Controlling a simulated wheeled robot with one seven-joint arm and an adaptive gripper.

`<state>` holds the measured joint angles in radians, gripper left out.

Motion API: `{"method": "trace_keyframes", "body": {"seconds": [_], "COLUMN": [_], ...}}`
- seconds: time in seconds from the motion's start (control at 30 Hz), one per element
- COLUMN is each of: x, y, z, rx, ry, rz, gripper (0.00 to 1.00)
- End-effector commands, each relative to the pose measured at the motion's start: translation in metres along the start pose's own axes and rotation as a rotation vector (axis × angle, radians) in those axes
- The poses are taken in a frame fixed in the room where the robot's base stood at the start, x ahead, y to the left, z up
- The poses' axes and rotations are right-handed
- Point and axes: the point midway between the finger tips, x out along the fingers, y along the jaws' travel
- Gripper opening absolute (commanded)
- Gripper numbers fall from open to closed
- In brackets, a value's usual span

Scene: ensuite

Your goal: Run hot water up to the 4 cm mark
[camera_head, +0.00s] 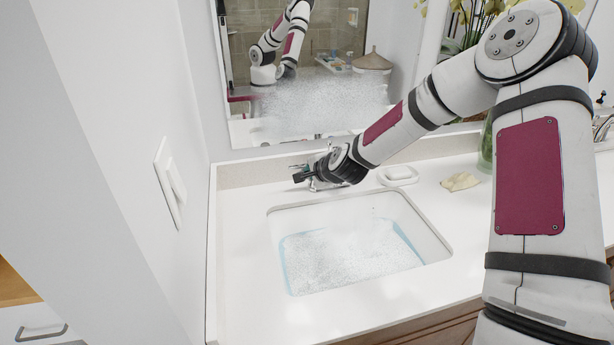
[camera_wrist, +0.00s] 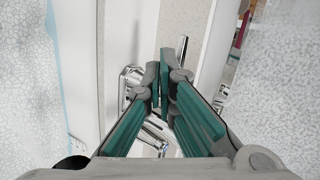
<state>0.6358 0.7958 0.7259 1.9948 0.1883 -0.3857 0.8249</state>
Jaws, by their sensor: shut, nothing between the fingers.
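The white sink basin (camera_head: 300,217) is set in the counter below the mirror. Speckled water (camera_head: 350,258) covers its lower part, and a blue band shows along the water's edge. I cannot read any depth mark. My gripper (camera_head: 299,174) is behind the basin's back rim, over the tap, and hides most of it. In the wrist view my gripper (camera_wrist: 164,76) is shut and empty, its green-sided fingers together. Chrome tap parts (camera_wrist: 132,76) show left of, below and beyond the fingers; whether they touch is unclear.
A mirror (camera_head: 250,60) stands close behind, with a speckled haze over its lower part. A wall with a switch (camera_head: 170,183) bounds the left.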

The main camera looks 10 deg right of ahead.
Motion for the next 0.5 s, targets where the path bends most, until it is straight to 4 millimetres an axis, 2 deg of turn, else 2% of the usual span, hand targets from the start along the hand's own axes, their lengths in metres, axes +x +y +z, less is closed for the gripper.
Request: {"method": "trace_keyframes", "body": {"seconds": [0.5], "x": [-0.072], "y": [0.0], "z": [0.014], "rx": [0.0], "ry": [0.0], "rz": [0.002], "gripper": [0.0]}}
